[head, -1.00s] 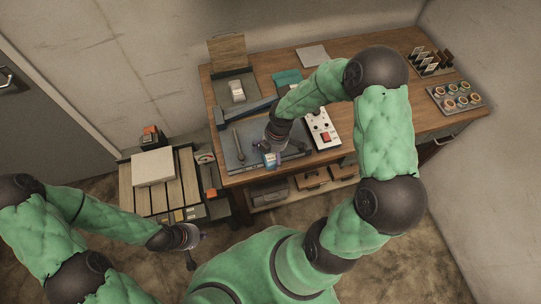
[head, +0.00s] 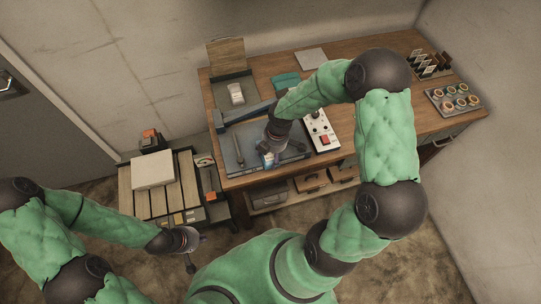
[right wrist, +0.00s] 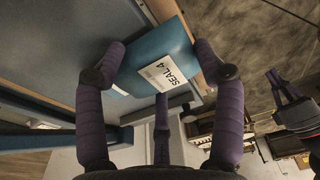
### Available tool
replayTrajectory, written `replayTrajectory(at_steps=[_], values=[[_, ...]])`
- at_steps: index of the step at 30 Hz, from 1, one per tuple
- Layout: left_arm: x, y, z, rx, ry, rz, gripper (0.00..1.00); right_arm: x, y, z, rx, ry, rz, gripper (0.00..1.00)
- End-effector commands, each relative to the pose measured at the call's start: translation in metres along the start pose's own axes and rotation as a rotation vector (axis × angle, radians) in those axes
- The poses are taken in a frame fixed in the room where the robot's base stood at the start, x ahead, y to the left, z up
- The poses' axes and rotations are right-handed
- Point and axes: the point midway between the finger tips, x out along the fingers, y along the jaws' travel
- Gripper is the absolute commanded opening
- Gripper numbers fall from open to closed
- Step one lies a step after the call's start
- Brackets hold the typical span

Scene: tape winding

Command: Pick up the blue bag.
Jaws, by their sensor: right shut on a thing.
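The blue bag (right wrist: 157,50) with a white label reading "SEAL" and a 4 is between the fingers of my right gripper (right wrist: 165,72) in the right wrist view. The gripper is shut on it, one finger at each side. In the head view the bag is small (head: 268,160), at the front edge of the grey mat (head: 232,158), below my right gripper (head: 280,150). I cannot tell whether the bag touches the mat. My left gripper (head: 190,252) hangs low at the lower left, away from the bag; its finger opening is not clear.
A white box with a red switch (head: 321,132) stands right of my right gripper. A dark rod (head: 239,148) lies on the mat. A slatted cart (head: 160,200) with a pale box (head: 153,170) stands left of the wooden table (head: 375,125).

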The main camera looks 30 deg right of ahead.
Motion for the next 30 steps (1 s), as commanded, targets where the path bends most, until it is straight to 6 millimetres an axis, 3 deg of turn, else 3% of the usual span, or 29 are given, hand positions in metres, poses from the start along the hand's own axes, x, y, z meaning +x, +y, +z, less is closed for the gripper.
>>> replayTrajectory(at_steps=[4, 12, 21, 30], values=[[-0.004, 0.002, 0.000, 0.000, 0.000, 0.000, 0.00, -0.024, -0.002, -0.006, -0.002, 0.001, 0.003, 0.30], [-0.011, 0.004, 0.000, 0.000, 0.000, 0.000, 0.00, -0.076, -0.038, -0.045, -0.007, 0.001, 0.008, 0.30], [-0.012, 0.004, 0.001, 0.000, 0.000, 0.000, 0.00, -0.095, -0.088, -0.090, -0.007, 0.001, 0.003, 0.30], [-0.013, 0.005, 0.001, 0.000, 0.000, 0.000, 0.00, -0.102, -0.106, -0.105, -0.001, 0.000, 0.001, 0.30]])
